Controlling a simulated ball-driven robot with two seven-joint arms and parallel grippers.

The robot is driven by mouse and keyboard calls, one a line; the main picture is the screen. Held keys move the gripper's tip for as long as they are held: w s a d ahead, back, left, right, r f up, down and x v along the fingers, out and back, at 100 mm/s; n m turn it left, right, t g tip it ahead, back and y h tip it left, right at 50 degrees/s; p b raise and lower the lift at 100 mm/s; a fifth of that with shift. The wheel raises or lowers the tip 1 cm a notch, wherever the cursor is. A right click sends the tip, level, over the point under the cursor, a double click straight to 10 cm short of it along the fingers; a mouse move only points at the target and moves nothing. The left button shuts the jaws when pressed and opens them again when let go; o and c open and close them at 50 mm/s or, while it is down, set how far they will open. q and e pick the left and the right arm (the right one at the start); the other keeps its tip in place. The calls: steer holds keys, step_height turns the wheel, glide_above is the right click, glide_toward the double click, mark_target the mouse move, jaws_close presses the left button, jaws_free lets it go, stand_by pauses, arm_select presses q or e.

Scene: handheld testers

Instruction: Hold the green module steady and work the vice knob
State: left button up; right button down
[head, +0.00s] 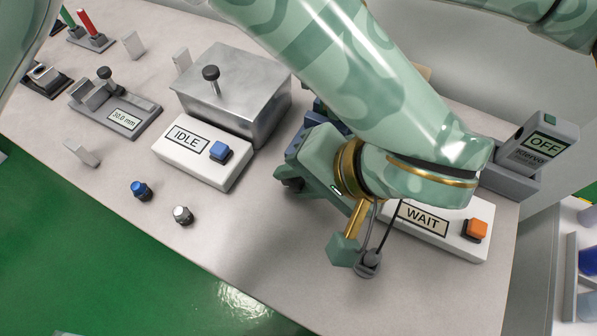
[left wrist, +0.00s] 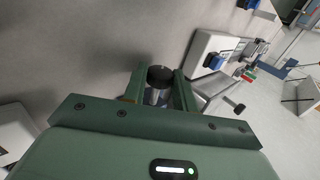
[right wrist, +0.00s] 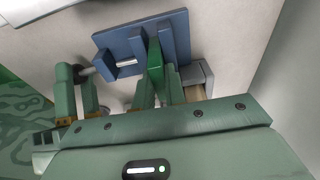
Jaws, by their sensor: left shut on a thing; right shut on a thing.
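The blue vice (right wrist: 180,40) stands on the table, with the upright green module (right wrist: 155,58) between its parts. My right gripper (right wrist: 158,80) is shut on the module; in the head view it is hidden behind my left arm. The vice knob (left wrist: 160,76), a dark cylinder on a silver shaft, lies between the fingers of my left gripper (left wrist: 160,92), which is shut on it. The knob also shows in the right wrist view (right wrist: 86,72). In the head view my left gripper (head: 290,172) is beside the mostly covered vice (head: 318,112).
An IDLE box (head: 200,165) with a blue button and a metal box (head: 240,95) stand left of the vice. A WAIT box (head: 440,232) with an orange button and an OFF meter (head: 543,145) are at right. Two small knobs (head: 141,190) lie near the front edge.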

stand_by(0.4)
arm_select(q)
steer(key=o, duration=1)
steer(key=shift+s, duration=0.1)
